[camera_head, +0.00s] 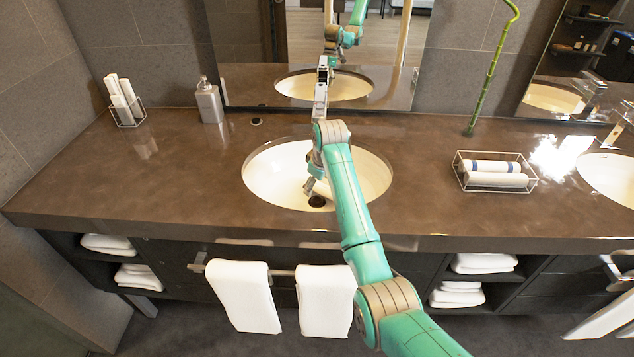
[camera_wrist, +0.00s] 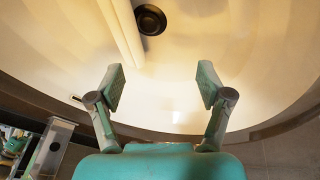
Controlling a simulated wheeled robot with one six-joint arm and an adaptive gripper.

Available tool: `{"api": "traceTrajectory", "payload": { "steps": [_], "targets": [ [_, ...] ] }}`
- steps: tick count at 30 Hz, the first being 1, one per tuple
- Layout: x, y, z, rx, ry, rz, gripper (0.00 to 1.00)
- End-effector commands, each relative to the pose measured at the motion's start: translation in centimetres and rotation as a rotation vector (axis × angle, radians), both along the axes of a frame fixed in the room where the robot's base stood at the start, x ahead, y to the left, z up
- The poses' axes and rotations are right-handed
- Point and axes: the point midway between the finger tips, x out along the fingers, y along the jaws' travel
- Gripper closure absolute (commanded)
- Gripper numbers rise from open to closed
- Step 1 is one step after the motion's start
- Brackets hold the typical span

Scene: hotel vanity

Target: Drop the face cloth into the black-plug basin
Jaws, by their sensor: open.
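The basin with the black plug (camera_head: 265,180) is a cream oval set into the brown counter; its inside fills much of the wrist view (camera_wrist: 265,60). The black plug (camera_wrist: 150,19) lies at its bottom and also shows in the head view (camera_head: 317,201). A white rolled cloth (camera_wrist: 122,35) lies inside the basin beside the plug; in the head view it is partly hidden by my arm. My gripper (camera_wrist: 162,78) is open and empty, its fingers apart over the basin, with the cloth beyond the fingertips. In the head view my gripper (camera_head: 312,184) is low over the basin.
A wire tray (camera_head: 462,177) with two rolled cloths stands right of the basin. A second basin (camera_head: 610,180) is at the far right. A soap dispenser (camera_head: 209,101) and a wire holder (camera_head: 127,118) of upright rolls stand left. Towels (camera_head: 243,296) hang in front.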

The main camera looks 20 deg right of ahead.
Motion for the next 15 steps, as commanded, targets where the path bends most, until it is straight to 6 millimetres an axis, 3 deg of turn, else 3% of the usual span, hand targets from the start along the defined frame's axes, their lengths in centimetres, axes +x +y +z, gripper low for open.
{"api": "traceTrajectory", "payload": {
  "steps": [5,15],
  "targets": [
    [-0.5,-0.1,1.7,0.000,-0.004,0.000,0.22],
    [-2.6,-0.5,7.9,0.000,-0.003,0.000,0.22]
  ]
}}
